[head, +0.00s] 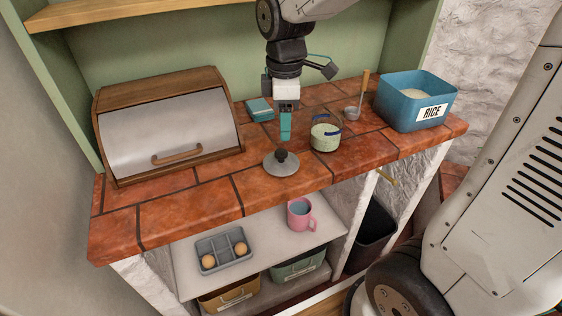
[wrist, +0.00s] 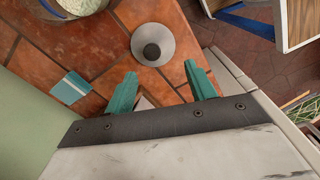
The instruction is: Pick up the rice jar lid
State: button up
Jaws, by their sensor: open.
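A round grey lid (head: 283,168) with a dark round knob lies flat on the tiled counter near its front edge. It also shows in the wrist view (wrist: 168,36), beyond my fingertips. A blue open-topped container (head: 397,108) labelled RICE stands at the right end of the counter, with pale contents. My gripper (head: 286,138) points down above the counter, just behind the lid in the head view. In the wrist view my gripper (wrist: 160,75) has its two teal fingers spread apart with nothing between them. It does not touch the lid.
A bread box (head: 168,124) fills the left. The counter left of the lid is clear.

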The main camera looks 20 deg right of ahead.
aim_at(281, 151)
jog(key=shift+w+a+f+n, duration=0.25)
jog(key=shift+w+f+n, duration=0.5)
jog(key=shift+w, duration=0.2)
jog(key=f, duration=0.7)
jog(key=shift+d+f, duration=0.25)
jog(key=shift+f, duration=0.1)
grip_shut()
